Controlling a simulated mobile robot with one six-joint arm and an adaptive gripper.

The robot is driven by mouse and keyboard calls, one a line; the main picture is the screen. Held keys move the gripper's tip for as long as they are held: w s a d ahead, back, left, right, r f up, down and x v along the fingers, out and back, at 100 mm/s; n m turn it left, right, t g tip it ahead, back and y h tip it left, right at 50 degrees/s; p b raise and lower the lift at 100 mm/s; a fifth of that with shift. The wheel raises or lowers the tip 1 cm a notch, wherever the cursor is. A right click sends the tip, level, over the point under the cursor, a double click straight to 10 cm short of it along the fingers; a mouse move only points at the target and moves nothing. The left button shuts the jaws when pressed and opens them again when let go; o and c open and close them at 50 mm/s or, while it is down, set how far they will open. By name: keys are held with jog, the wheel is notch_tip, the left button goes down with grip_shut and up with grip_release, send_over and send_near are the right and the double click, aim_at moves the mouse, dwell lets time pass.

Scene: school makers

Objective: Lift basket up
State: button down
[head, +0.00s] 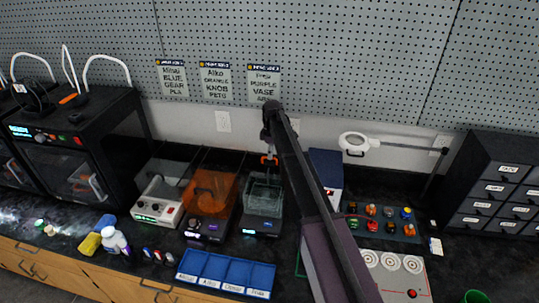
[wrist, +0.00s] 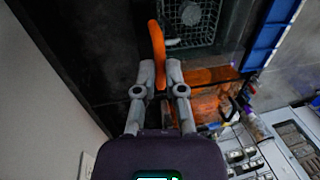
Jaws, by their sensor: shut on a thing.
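The basket is a grey mesh tray (wrist: 205,38) with an orange handle (wrist: 157,45) standing up from it in the wrist view. My gripper (wrist: 160,78) is shut on the orange handle, with one finger on each side of it. In the head view the orange handle (head: 269,159) shows just below my gripper (head: 269,149). Below it the basket (head: 263,187) shows at the dark bench machine with a small lit display (head: 261,225). I cannot tell how far the basket sits inside the machine's tank.
An orange-lidded machine (head: 209,192) and a white-fronted machine (head: 160,198) stand to the left. A blue divided tray (head: 226,272) lies in front. A blue-and-white box (head: 326,172) and a magnifier lamp (head: 354,144) are to the right. The pegboard wall (head: 330,60) is behind.

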jog(key=shift+r+p, duration=0.5)
jog(key=c, duration=1.3)
grip_release()
jog(key=shift+r, duration=0.1)
jog(key=o, duration=0.6)
jog(key=shift+r, duration=0.15)
